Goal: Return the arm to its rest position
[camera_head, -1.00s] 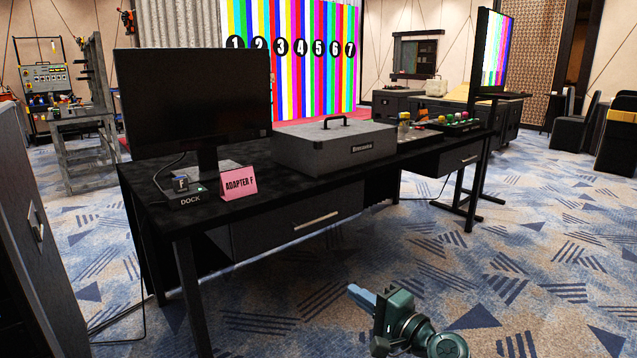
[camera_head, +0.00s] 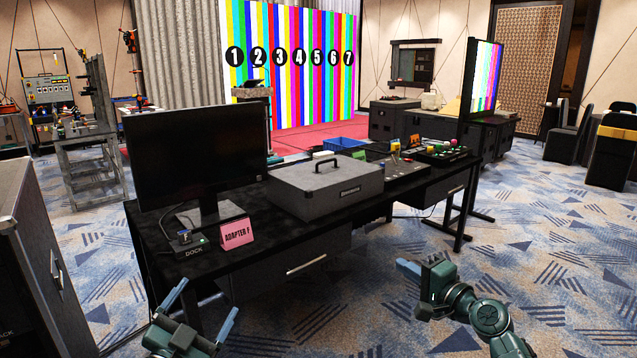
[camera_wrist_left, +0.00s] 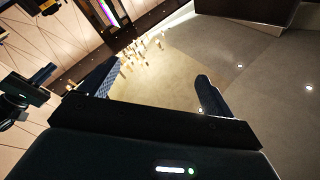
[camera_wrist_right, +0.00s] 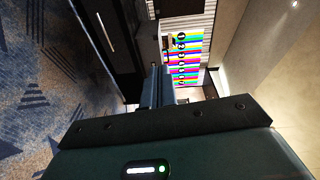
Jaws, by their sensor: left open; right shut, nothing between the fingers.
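My left gripper (camera_head: 203,312) is at the bottom of the head view, in front of the desk's left part. Its two fingers are spread and empty; they also show wide apart in the left wrist view (camera_wrist_left: 150,88). My right gripper (camera_head: 408,267) is in front of the desk's right part, over the carpet. Its fingers are together with nothing between them, as the right wrist view (camera_wrist_right: 157,75) also shows. Both grippers are apart from the desk (camera_head: 262,240).
The desk carries a monitor (camera_head: 196,160), a dock (camera_head: 187,241), a pink ADAPTER F card (camera_head: 237,234), a grey case (camera_head: 325,189) and a button panel (camera_head: 441,153). A dark cabinet (camera_head: 40,265) stands at left. Carpet (camera_head: 570,255) at right is free.

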